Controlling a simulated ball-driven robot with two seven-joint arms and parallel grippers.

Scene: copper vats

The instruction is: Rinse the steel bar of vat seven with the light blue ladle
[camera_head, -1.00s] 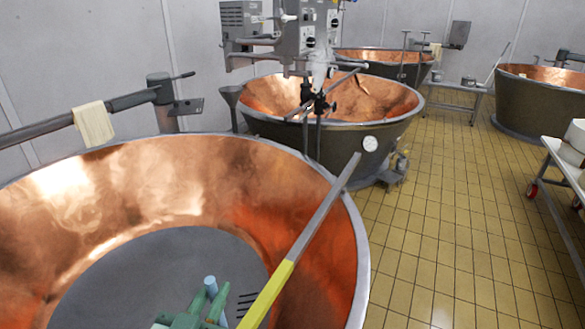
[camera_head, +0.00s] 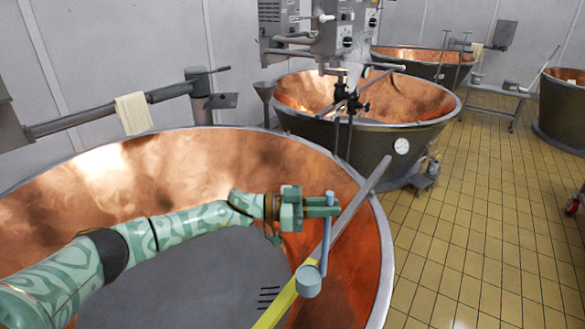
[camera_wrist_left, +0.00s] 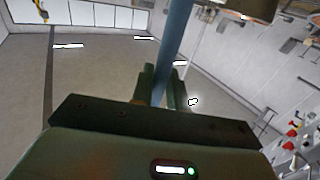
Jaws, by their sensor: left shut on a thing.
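The light blue ladle (camera_head: 308,281) hangs with its handle upright and its cup down, over the right side of the near copper vat (camera_head: 130,172). My left gripper (camera_head: 326,206) is shut on the upper part of its handle. The handle also shows between the fingers in the left wrist view (camera_wrist_left: 174,42). The steel bar (camera_head: 350,210), with a yellow lower part, lies slanting across the vat's right rim. The ladle overlaps the bar in the head view; I cannot tell whether they touch. The cup's contents are hidden. My right gripper is out of view.
A cream cloth (camera_head: 133,113) hangs on a pipe behind the near vat. A second copper vat (camera_head: 395,100) with a gauge and a grey machine (camera_head: 330,28) stand behind.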

